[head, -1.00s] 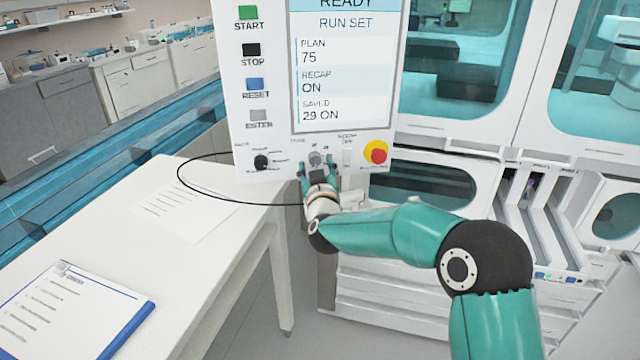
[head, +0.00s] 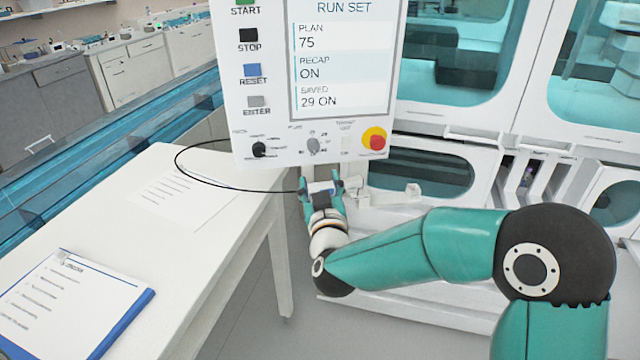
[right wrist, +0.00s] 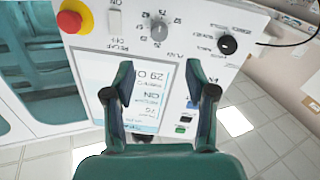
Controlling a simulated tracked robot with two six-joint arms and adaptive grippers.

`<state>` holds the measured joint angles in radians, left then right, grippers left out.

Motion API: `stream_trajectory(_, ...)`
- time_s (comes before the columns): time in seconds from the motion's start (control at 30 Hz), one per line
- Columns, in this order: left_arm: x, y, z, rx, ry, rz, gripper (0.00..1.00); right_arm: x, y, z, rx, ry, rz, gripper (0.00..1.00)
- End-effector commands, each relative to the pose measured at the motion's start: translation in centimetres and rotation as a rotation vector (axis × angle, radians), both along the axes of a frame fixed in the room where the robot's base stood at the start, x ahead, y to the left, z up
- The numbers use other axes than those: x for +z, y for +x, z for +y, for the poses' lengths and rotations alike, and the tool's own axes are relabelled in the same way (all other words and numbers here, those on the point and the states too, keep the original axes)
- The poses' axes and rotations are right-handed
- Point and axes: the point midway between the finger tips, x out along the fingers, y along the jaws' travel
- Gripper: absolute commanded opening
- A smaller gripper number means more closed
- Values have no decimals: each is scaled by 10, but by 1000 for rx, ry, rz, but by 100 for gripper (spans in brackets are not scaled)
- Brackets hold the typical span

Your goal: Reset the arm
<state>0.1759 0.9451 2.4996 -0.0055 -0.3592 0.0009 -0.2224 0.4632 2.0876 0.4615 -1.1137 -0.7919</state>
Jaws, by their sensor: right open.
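My right gripper (head: 320,186) is open and empty, just below the lower edge of the white control panel (head: 270,120) in the head view. In the right wrist view its two teal fingers (right wrist: 160,95) stand apart in front of the panel, with nothing between them. The panel's screen (head: 343,60) reads RUN SET, PLAN 75, RECAP ON, SAVED 29 ON. Above the gripper are a grey knob (head: 313,145), a black knob (head: 259,149) and a red stop button on yellow (head: 376,139). My left gripper is not in view.
A white table (head: 110,215) on the left bears a paper sheet (head: 180,200) and a blue-edged clipboard (head: 70,305). A black cable (head: 205,182) loops from the panel over the table. White cabinets with teal windows (head: 455,75) stand behind. Floor shows between table and cabinets.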

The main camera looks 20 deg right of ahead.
Motion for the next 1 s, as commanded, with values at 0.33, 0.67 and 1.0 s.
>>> stream_trajectory(0.33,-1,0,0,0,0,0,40,-6,1,-8,-13,-1,10,56)
stream_trajectory(0.67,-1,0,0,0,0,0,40,-165,-16,-46,-28,-33,321,56)
stream_trajectory(1.0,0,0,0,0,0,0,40,-376,-158,-2,166,258,920,56)
